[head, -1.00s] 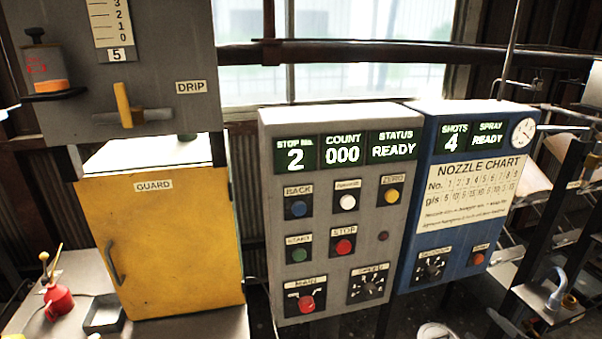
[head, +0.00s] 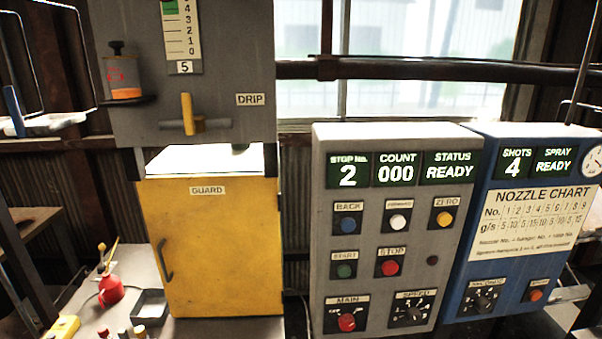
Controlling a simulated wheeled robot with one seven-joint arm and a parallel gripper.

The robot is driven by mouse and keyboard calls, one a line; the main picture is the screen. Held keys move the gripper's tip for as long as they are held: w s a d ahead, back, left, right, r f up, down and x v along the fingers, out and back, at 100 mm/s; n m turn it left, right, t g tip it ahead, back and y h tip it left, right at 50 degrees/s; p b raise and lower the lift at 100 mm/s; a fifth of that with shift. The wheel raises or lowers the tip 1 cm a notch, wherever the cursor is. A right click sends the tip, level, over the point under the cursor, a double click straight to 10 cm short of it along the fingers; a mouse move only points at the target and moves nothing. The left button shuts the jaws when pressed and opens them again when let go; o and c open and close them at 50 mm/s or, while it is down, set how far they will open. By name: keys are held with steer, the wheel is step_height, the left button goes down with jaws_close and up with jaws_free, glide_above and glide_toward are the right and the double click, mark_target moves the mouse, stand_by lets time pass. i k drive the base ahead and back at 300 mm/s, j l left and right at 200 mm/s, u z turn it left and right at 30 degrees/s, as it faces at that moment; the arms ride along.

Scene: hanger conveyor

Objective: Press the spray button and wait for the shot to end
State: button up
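The blue spray box (head: 465,255) stands at the right in the head view. Its small orange-red button (head: 536,295) sits at the lower right, under a small label too blurred to read, and is most likely the spray button. The box's display (head: 535,162) reads SHOTS 4 and SPRAY READY. A black rotary knob (head: 483,300) is left of the button. The nozzle chart (head: 530,220) fills the middle of the box. My gripper is not in view.
A grey control box (head: 325,240) stands left of the blue one, reading stop 2, count 000, READY. A yellow guard door (head: 225,250) is shut under the grey drip panel (head: 255,60). A red oil can (head: 110,290) and a yellow item (head: 62,328) are on the left bench.

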mark_target(536, 295)
steer(key=z, duration=1.45)
steer(key=u, duration=0.2)
